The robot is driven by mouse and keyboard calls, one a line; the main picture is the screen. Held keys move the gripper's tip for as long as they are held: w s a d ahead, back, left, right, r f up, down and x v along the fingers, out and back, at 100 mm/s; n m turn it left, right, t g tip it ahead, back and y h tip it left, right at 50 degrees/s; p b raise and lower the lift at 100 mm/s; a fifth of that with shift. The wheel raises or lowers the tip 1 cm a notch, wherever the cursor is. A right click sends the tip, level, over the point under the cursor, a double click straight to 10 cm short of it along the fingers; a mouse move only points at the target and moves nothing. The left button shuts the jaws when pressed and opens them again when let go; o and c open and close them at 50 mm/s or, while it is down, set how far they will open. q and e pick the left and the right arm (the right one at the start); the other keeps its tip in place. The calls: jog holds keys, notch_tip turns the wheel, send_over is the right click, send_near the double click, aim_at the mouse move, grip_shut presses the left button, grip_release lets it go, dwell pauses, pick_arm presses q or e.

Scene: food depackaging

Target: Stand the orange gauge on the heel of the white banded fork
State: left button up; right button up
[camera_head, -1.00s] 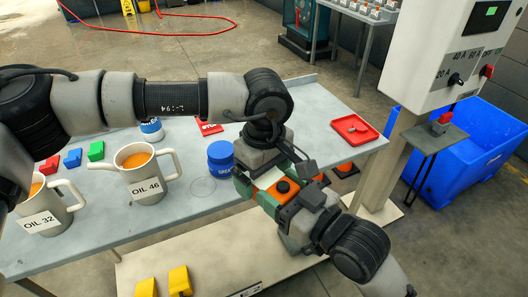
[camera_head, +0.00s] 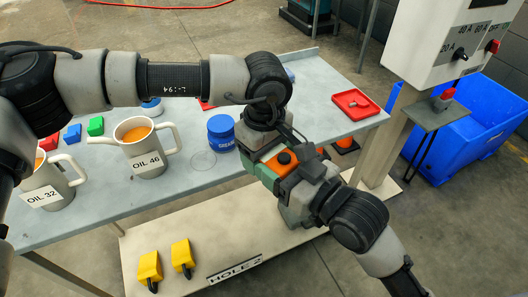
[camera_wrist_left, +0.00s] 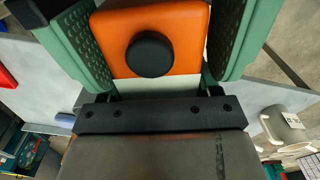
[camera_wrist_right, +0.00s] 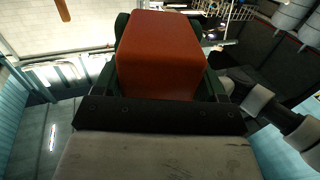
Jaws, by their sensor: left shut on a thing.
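The orange gauge (camera_head: 285,161) is a rounded orange block with a black round knob and a pale lower part. In the left wrist view the gauge (camera_wrist_left: 180,28) sits between the green ribbed fingers of my left gripper (camera_wrist_left: 160,50), which is shut on it. My right gripper (camera_head: 305,190) meets the same gauge from the lower right. In the right wrist view the orange block (camera_wrist_right: 160,55) is between its fingers, but whether they press on it is unclear. The gauge is held in the air at the table's front edge. I cannot make out a white banded fork.
The grey table (camera_head: 190,190) carries oil jugs (camera_head: 146,145), a blue grease tub (camera_head: 221,130) and a red tray (camera_head: 357,105). Two yellow pieces (camera_head: 181,253) lie on the lower shelf (camera_head: 215,240). A control post (camera_head: 385,145) and blue bin (camera_head: 465,145) stand right.

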jog(key=o, duration=0.4)
jog(key=shift+c, duration=0.2)
jog(key=shift+f, duration=0.1)
